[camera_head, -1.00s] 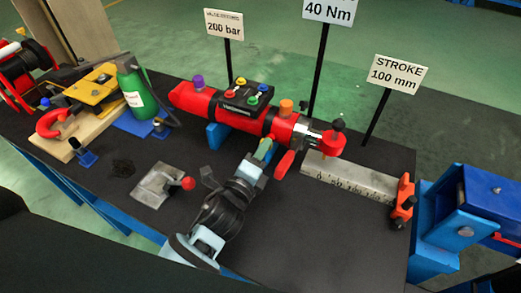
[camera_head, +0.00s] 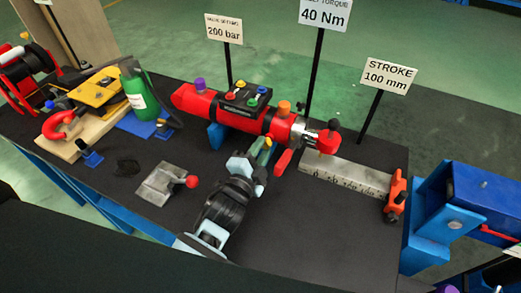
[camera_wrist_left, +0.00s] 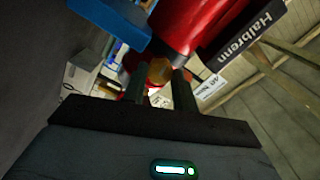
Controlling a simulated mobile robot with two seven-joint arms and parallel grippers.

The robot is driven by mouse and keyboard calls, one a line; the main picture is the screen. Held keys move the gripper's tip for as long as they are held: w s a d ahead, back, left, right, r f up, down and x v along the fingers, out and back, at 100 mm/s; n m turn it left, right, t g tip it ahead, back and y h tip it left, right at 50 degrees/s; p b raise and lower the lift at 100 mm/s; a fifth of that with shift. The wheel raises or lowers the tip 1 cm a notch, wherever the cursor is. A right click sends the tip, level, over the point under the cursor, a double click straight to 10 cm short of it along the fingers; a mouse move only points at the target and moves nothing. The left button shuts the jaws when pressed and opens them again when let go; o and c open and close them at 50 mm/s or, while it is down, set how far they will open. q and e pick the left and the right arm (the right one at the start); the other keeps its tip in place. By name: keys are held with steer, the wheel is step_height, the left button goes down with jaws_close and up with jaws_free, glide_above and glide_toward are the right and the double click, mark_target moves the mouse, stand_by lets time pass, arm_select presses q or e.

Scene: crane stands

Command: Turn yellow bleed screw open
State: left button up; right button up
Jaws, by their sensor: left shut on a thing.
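The red cylinder (camera_head: 193,100) lies across a blue support on the black table. It also shows from close below in the left wrist view (camera_wrist_left: 187,22). The yellow bleed screw (camera_wrist_left: 159,70) sits on its underside or near side, between my two finger tips in the left wrist view. My left gripper (camera_head: 261,153) is shut on the screw, beside the cylinder's lower edge. In the head view the fingers hide most of the screw. My right gripper is not in view.
A red lever (camera_head: 283,161) hangs close to the right of my left gripper. A ruler block (camera_head: 345,176) lies further right. A metal plate with a red knob (camera_head: 161,184) lies to the left. A green bottle (camera_head: 138,92) stands behind. The front right table is clear.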

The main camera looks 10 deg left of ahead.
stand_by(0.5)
arm_select(q)
steer(key=o, duration=1)
steer(key=shift+s+a+b, duration=0.1)
steer(key=shift+s+a, duration=0.15)
steer(key=shift+s, duration=1.05)
steer(key=shift+s+a+b, duration=0.15)
steer(key=shift+s+a, duration=0.1)
steer(key=shift+s, duration=1)
steer(key=shift+s+a+b, duration=0.1)
steer(key=shift+s+a, duration=0.15)
steer(key=shift+s, duration=1.05)
